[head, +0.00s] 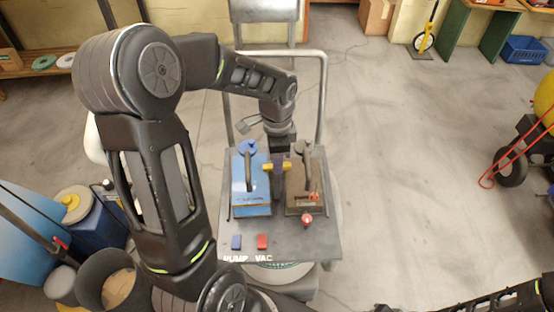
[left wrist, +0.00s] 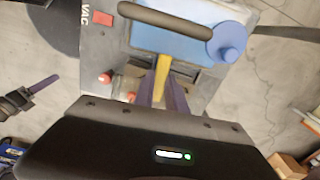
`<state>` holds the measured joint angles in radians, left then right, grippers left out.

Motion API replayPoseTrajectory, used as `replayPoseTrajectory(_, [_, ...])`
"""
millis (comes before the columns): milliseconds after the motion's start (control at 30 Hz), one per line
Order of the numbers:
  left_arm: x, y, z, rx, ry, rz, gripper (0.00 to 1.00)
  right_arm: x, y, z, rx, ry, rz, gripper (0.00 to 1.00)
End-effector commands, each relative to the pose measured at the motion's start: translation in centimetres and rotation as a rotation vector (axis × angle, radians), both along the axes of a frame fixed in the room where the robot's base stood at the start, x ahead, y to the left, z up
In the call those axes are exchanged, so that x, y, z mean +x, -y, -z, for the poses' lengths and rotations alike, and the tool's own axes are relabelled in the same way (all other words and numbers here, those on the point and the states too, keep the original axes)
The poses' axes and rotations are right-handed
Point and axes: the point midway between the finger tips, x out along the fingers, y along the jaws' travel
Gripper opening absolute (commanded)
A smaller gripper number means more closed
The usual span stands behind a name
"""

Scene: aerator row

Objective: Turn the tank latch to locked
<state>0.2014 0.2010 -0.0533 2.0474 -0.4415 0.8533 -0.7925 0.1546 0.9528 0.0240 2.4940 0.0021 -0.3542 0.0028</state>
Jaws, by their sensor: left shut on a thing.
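The tank latch appears to be the yellow bar (head: 268,165) between the blue unit and the brown unit on the grey cart top. Its yellow bar also shows in the left wrist view (left wrist: 162,76). My left gripper (head: 279,170) is over the bar, pointing down, with its purple fingers (left wrist: 162,92) shut on it. The fingers and wrist hide part of the bar and its base. No locked marking is legible. A dark gripper with a purple finger, apparently my right one (left wrist: 42,85), shows at the left of the wrist view, away from the cart. Its opening is unclear.
The blue unit (head: 241,196) and brown unit (head: 316,177) with curved handles flank the latch closely. A red knob (head: 307,219), blue block (head: 237,242) and red block (head: 262,242) are in front. A metal rail (head: 322,95) rises behind.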

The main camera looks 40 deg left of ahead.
Motion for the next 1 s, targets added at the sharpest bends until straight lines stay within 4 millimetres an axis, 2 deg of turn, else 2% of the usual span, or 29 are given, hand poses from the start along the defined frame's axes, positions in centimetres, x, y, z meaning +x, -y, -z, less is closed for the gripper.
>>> replayPoseTrajectory(300, [0.10, -0.02, -0.09, 0.000, 0.004, 0.103, 0.00, -0.02, 0.01, -0.09, 0.000, 0.000, 0.000, 0.36])
replayPoseTrajectory(700, [0.11, -0.02, -0.09, 0.001, 0.003, 0.113, 0.00, -0.03, 0.01, -0.08, 0.000, -0.001, 0.000, 0.36])
replayPoseTrajectory(733, [0.11, -0.02, -0.09, 0.001, 0.003, 0.113, 0.17, -0.03, 0.01, -0.09, 0.000, -0.001, 0.000, 0.36])
replayPoseTrajectory(1000, [0.06, -0.01, -0.04, 0.001, 0.002, 0.111, 0.38, -0.02, 0.01, -0.08, 0.000, -0.001, 0.000, 0.36])
